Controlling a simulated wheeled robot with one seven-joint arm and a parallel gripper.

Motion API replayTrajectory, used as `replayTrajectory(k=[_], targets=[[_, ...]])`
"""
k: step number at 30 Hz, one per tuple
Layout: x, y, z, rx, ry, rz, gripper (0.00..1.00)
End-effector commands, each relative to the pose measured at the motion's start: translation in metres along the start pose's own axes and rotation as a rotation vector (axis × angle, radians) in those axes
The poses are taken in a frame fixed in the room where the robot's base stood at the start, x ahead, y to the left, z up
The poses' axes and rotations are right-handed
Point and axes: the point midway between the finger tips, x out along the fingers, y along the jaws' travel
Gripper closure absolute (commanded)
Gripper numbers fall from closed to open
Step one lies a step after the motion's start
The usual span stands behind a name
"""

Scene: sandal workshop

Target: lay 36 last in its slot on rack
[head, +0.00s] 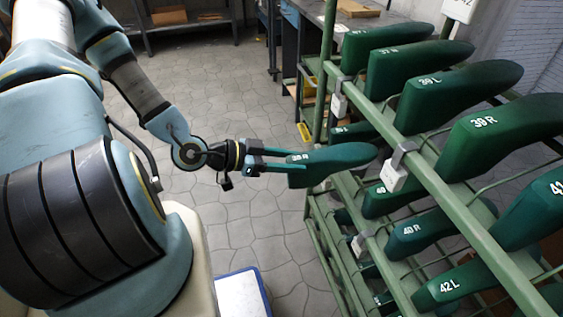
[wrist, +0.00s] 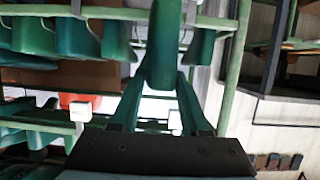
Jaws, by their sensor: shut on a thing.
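My gripper (head: 285,167) is shut on the heel end of a dark green last (head: 335,162). The small white label on this last ends in R; its number is hard to read. The last is held roughly level, toe pointing right, at the near left side of the green rack (head: 445,188). Its toe overlaps the rack's left part in the head view; I cannot tell whether it touches. In the wrist view the last (wrist: 163,45) extends forward from between the two fingers (wrist: 160,100), with rack rails and other lasts beyond.
The rack holds several green lasts, among them 39 L (head: 455,95), 39 R (head: 500,130), 40 R (head: 420,232) and 42 L (head: 460,285). White tags (head: 393,172) hang from its rails. A blue-edged white box (head: 242,293) stands on the floor. Open paved floor lies left of the rack.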

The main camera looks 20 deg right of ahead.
Motion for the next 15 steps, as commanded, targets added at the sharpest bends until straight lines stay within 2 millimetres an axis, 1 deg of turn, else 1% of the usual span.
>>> replayTrajectory(k=[15], targets=[[0.033, 0.0, -0.011, 0.0, 0.003, 0.002, 1.0]])
